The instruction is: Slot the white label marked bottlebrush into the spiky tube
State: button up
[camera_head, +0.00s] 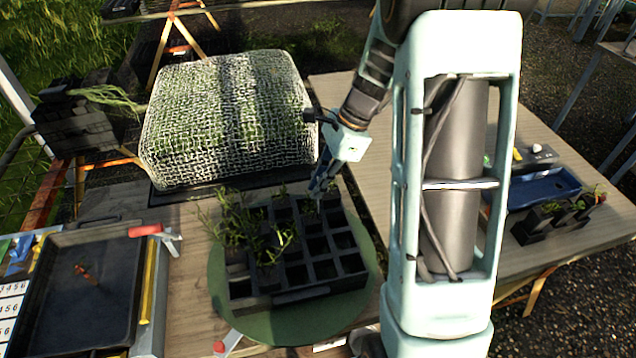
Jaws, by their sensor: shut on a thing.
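A black tube tray (318,292) sits on a round green board (222,300) in the middle of the table. Spiky green plants (240,222) stand in its left cells, with smaller ones along the back; many cells at the right and front look empty. My gripper (317,192) is over the tray's back right part, pointing down. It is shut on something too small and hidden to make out. I cannot pick out the white bottlebrush label, and no lettering on a label can be read.
A mesh-covered block (228,120) stands close behind the tray. At left lies a dark shallow tray (75,290) beside a white numbered sheet (12,300) and a red-handled tool (146,231). At right are a blue tray (545,188) and black pots (540,224). My arm hides the middle right.

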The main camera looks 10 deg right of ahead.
aim_at(318, 212)
jog(key=shift+f, duration=0.15)
jog(key=shift+f+b, duration=1.85)
jog(key=shift+f, duration=0.8)
jog(key=shift+f, duration=0.25)
jog(key=o, duration=0.7)
jog(key=shift+o, duration=0.2)
jog(key=v, duration=1.2)
